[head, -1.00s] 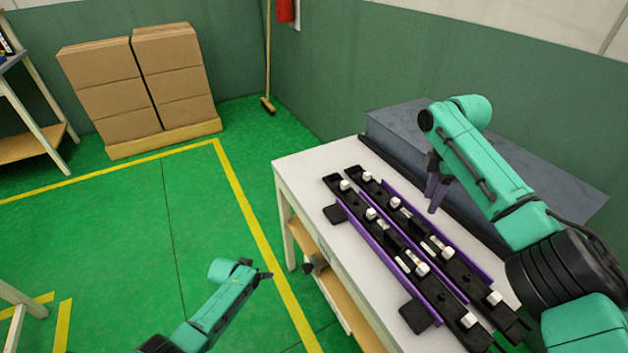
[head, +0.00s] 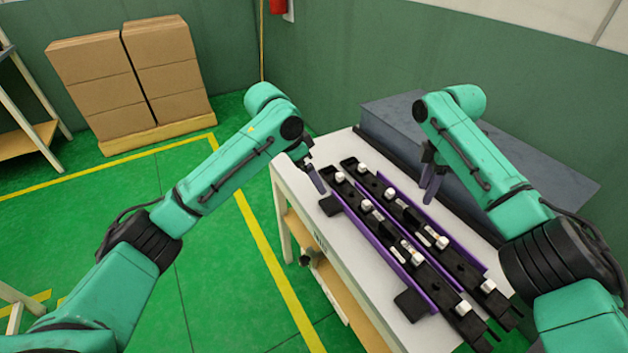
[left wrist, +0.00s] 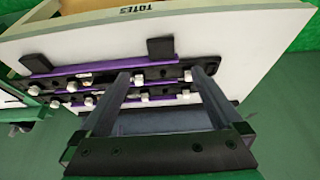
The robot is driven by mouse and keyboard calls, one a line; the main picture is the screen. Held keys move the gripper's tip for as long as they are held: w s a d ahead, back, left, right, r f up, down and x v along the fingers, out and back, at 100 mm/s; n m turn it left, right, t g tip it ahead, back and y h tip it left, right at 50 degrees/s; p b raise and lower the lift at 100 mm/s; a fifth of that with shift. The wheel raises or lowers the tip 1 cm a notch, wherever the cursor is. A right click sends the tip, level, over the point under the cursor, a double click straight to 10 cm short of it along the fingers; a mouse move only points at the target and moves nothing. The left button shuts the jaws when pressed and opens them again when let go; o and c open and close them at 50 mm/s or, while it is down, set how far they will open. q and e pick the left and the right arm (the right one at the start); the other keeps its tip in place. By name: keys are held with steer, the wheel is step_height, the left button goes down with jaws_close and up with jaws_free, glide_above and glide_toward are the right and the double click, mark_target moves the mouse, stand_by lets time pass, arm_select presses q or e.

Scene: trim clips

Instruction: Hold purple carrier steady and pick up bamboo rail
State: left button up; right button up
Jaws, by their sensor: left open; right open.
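The purple carrier (head: 385,252) lies on the white table, its long purple strips running from back left to front right. Two long black bars with white clips (head: 421,239) lie along it. It also shows in the left wrist view (left wrist: 110,64). I cannot make out a bamboo-coloured rail. My left gripper (head: 314,178) is open and empty above the carrier's far left end; its spread fingers show in the left wrist view (left wrist: 160,88). My right gripper (head: 432,182) is open and empty, over the table to the right of the carrier's far half.
A grey-blue block (head: 400,125) stands along the table's back right side by the wall. Two black pads (head: 411,304) stick out from the carrier's left side. The white table top (head: 365,268) is bare to the left. Stacked cartons (head: 130,80) stand far off.

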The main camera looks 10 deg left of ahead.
mark_target(416, 214)
arm_select(q)
steer(key=x, duration=1.4)
steer(key=shift+w+f, duration=0.1)
steer(key=shift+f, duration=0.05)
steer(key=c, duration=1.5)
arm_select(e)
steer(key=shift+o, duration=1)
step_height(416, 214, down, 9)
steer(key=m, duration=0.5)
steer(key=m+t+y, duration=0.1)
steer(key=m, duration=0.4)
steer(key=shift+m, duration=0.3)
steer(key=shift+r, duration=0.1)
jaws_close()
